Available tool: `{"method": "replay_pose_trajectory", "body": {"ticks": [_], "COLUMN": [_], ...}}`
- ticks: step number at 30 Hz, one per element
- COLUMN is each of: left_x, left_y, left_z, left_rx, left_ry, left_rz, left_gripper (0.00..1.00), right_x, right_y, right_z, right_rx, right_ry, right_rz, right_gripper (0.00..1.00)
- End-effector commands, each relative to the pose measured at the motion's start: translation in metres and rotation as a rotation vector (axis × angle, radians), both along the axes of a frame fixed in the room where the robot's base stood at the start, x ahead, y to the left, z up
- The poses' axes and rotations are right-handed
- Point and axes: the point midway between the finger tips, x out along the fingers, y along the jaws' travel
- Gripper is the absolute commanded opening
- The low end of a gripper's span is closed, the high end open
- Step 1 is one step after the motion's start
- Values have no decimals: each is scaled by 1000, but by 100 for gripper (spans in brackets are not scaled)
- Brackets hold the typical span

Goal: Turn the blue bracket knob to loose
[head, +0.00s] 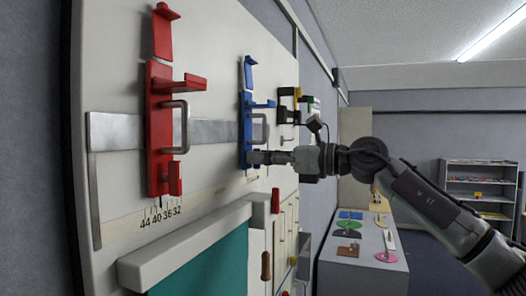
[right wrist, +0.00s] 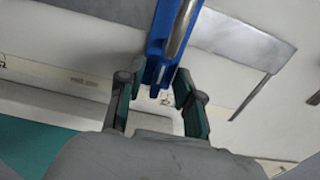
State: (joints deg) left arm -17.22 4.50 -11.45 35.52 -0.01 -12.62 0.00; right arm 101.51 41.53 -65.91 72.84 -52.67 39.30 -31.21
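The blue bracket (head: 246,110) is mounted upright on a metal rail on the white wall panel, with a grey handle on its front. My right gripper (head: 258,157) reaches its lower end from the right and covers the knob area in the head view. In the right wrist view the bracket's blue lower end (right wrist: 158,72) lies between the tips of the gripper's green-padded fingers (right wrist: 154,82). The fingers are apart, with a gap visible on the left side; whether the right finger touches blue is unclear. The knob's setting cannot be read. My left gripper is not in view.
A similar red bracket (head: 158,125) stands nearer on the same rail (head: 215,132), above a number scale. A white ledge (head: 190,243) juts out below. A long table (head: 345,268) with colored items stands behind, and a shelf (head: 478,185) at right.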

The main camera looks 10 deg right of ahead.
Motion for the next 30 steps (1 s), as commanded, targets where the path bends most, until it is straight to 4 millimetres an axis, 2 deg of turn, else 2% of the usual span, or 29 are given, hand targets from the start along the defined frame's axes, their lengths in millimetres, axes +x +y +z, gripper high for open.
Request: {"method": "replay_pose_trajectory", "body": {"ticks": [6, 13, 23, 30], "left_x": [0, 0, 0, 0], "left_y": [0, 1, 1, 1], "left_z": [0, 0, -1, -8], "left_rx": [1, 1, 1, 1], "left_ry": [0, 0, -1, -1], "left_rz": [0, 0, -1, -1], "left_gripper": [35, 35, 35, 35], "right_x": [0, 0, 0, 0], "right_y": [0, 0, 0, 1], "right_z": [-1, 0, 0, -2], "right_rx": [0, 1, -5, -51], "right_ry": [0, 1, -7, -79], "right_rz": [0, 1, 1, 2], "right_gripper": [35, 0, 0, 0]}}
